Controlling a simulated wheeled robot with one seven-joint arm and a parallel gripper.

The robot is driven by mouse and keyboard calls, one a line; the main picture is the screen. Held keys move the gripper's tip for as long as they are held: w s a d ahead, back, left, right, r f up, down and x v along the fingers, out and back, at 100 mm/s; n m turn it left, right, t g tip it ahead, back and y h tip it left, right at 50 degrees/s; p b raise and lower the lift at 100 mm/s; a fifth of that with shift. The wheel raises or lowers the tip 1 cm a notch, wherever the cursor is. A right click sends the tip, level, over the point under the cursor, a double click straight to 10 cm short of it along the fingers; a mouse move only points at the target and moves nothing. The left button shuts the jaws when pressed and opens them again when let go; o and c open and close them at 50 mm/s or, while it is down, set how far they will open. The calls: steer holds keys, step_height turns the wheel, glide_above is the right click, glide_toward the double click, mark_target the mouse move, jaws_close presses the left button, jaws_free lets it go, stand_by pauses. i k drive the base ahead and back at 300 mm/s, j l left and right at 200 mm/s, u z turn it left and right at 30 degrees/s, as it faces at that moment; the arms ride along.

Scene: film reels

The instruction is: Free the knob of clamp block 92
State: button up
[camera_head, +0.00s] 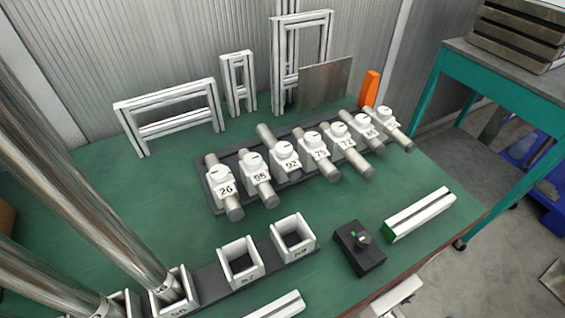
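Clamp block 92 (291,163) is a white block, third from the left in a row of similar numbered blocks on a dark rail. Its round white knob (284,147) sits on top and bears a short dark mark. A grey metal rod (265,133) passes through the block and sticks out farther at the back than its neighbours' rods. Nothing visibly covers the knob. I cannot tell from this view whether it is tight or loose. My gripper is not in view.
Block 26 (224,191) and another block (260,178) stand left of 92; block 75 (319,153) stands close on its right. White open holders (240,262) and a black switch box (359,247) are nearer. Thick metal tubes (85,170) rise at left. Green tabletop is clear between.

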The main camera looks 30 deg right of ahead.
mark_target(284, 149)
steer(key=i+j+z, duration=0.1)
steer(key=j+z, duration=0.2)
steer(key=j, duration=0.15)
steer(key=j+z, duration=0.25)
steer(key=j, duration=0.2)
steer(key=j+z, duration=0.15)
steer(key=z, duration=0.15)
steer(key=j+z, duration=0.15)
steer(key=z, duration=0.15)
